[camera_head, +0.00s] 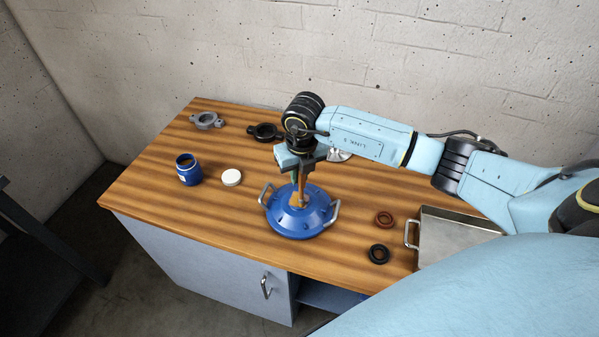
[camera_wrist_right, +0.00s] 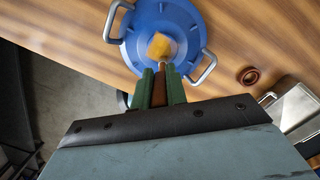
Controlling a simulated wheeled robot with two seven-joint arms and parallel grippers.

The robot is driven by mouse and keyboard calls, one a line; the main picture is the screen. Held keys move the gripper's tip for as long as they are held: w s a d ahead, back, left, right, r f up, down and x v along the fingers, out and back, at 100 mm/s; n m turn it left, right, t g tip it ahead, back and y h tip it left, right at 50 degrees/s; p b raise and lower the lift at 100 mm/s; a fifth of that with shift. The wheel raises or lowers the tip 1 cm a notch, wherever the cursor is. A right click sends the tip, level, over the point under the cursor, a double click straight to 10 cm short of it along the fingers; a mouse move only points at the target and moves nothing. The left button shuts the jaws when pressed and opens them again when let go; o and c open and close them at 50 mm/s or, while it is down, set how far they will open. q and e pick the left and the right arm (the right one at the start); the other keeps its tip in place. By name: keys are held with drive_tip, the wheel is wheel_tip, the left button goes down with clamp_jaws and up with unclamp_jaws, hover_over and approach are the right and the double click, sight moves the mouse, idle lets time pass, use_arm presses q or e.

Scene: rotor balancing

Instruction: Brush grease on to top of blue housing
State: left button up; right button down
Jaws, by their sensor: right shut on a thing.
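The blue housing (camera_head: 299,222) stands on the wooden table with a metal handle on each side. In the right wrist view the housing (camera_wrist_right: 182,18) shows from above. My right gripper (camera_head: 302,172) points down over the housing. It is shut on a brush (camera_wrist_right: 162,74) with a brown handle. The yellowish bristle end (camera_wrist_right: 161,46) is over the middle of the housing top; whether it touches is hard to tell. The open blue grease jar (camera_head: 188,170) stands at the left with brown content. Its white lid (camera_head: 231,177) lies beside it. My left gripper is not in view.
A brown ring (camera_head: 384,218) and a black ring (camera_head: 379,254) lie right of the housing, near a metal tray (camera_head: 431,258). A grey clamp part (camera_head: 207,120) and a black one (camera_head: 264,132) lie at the back. The table's left front is clear.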

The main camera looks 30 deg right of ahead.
drive_tip(key=shift+w+d, duration=0.15)
drive_tip(key=shift+d, duration=0.05)
drive_tip(key=shift+w+d+b, duration=0.85)
drive_tip(key=shift+d+b, duration=0.05)
drive_tip(key=shift+d, duration=0.1)
drive_tip(key=shift+s+a, duration=0.25)
idle(0.4)
drive_tip(key=shift+s+a+p, duration=0.8)
drive_tip(key=shift+a+p, duration=0.05)
drive_tip(key=shift+a, duration=0.1)
idle(0.4)
drive_tip(key=shift+w+d+b, duration=0.95)
drive_tip(key=shift+w+d, duration=0.1)
drive_tip(key=shift+d, duration=0.15)
drive_tip(key=shift+s+a, duration=0.2)
idle(0.3)
drive_tip(key=shift+s+a+p, duration=0.85)
drive_tip(key=shift+a+p, duration=0.05)
drive_tip(key=shift+a, duration=0.15)
